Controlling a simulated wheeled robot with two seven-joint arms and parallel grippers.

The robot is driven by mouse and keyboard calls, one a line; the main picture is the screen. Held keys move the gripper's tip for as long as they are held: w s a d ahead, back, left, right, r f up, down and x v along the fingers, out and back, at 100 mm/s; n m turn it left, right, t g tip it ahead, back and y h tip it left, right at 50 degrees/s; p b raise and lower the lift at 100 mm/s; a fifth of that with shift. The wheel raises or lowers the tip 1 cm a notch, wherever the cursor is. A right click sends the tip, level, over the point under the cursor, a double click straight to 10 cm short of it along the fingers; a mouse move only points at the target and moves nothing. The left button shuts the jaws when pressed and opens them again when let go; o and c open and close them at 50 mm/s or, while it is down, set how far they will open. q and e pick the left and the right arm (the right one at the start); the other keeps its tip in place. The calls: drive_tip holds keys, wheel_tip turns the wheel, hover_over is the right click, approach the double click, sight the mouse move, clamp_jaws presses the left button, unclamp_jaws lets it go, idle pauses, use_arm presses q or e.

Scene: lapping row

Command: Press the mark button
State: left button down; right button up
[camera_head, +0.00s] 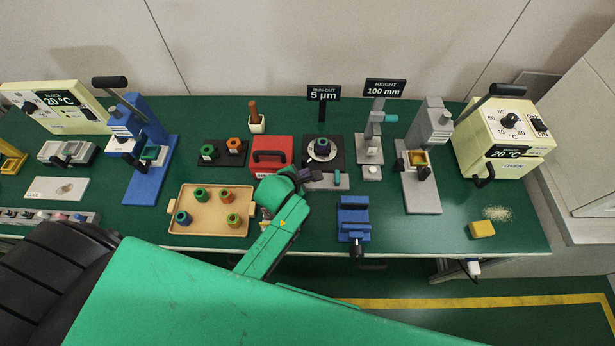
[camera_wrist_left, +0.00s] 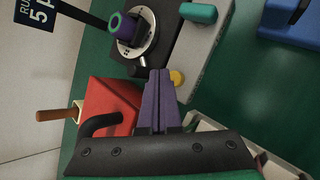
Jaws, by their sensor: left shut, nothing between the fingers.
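In the head view the run-out station (camera_head: 309,158) stands at mid-table under a 5 µm sign; I cannot make out the button there. My left gripper (camera_head: 317,176) is shut and empty at the station's front. Its purple fingers (camera_wrist_left: 158,74) point toward the station in the wrist view. My right gripper is not in view.
A red box with a black handle (camera_head: 271,153) stands close left of my gripper. A tan tray (camera_head: 216,188) holds several ringed pieces. The height gauge (camera_head: 370,150) stands to the right, and a blue vise (camera_head: 353,216) in front. The table's front right is mostly clear.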

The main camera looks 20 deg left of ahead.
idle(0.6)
use_arm(q)
drive_tip(key=shift+f, duration=0.4)
drive_tip(key=shift+f+b, duration=0.45)
drive_tip(key=shift+f, duration=0.15)
idle(0.4)
drive_tip(key=shift+r, duration=0.15)
drive_tip(key=shift+r+p, duration=0.85)
drive_tip(key=shift+p, duration=0.25)
wheel_tip(320, 180, up, 5)
drive_tip(key=p, duration=0.5)
